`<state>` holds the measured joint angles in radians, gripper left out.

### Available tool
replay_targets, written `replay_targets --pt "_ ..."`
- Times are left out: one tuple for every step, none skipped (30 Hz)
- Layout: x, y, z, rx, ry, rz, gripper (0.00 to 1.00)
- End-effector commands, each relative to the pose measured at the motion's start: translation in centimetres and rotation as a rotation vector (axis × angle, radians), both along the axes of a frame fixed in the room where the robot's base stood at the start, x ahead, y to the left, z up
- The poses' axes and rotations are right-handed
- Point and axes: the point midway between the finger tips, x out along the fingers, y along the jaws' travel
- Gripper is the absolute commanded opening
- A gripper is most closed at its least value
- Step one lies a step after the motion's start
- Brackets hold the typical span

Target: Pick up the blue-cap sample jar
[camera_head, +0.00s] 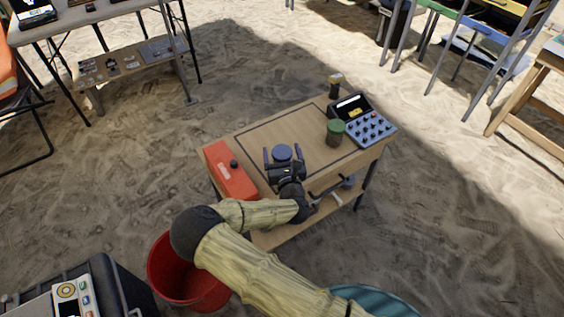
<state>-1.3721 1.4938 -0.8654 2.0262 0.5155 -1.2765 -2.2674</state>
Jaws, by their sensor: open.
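The blue-cap sample jar (283,152) stands on the wooden table (238,137), inside the dark outlined square near its front left. Only its round blue cap shows clearly; my gripper hides most of its body. My gripper (282,157) is open, its two dark fingers pointing away from me, one at the left of the cap and one at the right. I cannot tell whether the fingers touch the jar. A green-cap jar (335,132) stands on the same table to the right.
A red box (230,171) lies left of my gripper. A red bucket (187,280) is on the sand at front left. The outlined square's middle is clear.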

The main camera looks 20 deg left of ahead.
Motion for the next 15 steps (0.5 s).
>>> replay_targets --pt "0.7 0.3 0.0 0.003 -0.001 0.000 0.81" --pt "1.0 0.5 0.0 0.001 0.000 0.000 0.81" --pt "1.4 0.6 0.0 0.001 0.000 0.000 0.81" --pt "1.5 0.7 0.0 0.001 0.000 0.000 0.81" --pt "1.6 0.8 0.0 0.000 0.000 -0.001 0.81" --pt "1.7 0.8 0.0 0.000 0.001 0.000 0.81" --pt "1.7 0.8 0.0 -0.001 0.000 0.000 0.81" --pt "1.7 0.8 0.0 -0.001 0.000 0.000 0.81" --pt "1.7 0.8 0.0 -0.001 0.000 0.000 0.81" --pt "1.7 0.8 0.0 -0.001 0.000 0.000 0.81" --pt "1.7 0.8 0.0 -0.001 0.000 0.000 0.81" --pt "1.7 0.8 0.0 -0.001 0.000 0.000 0.81" --pt "1.7 0.8 0.0 -0.001 0.000 0.000 0.81" --pt "1.7 0.8 0.0 -0.001 0.000 0.000 0.81" --pt "1.7 0.8 0.0 -0.001 0.000 0.000 0.81"
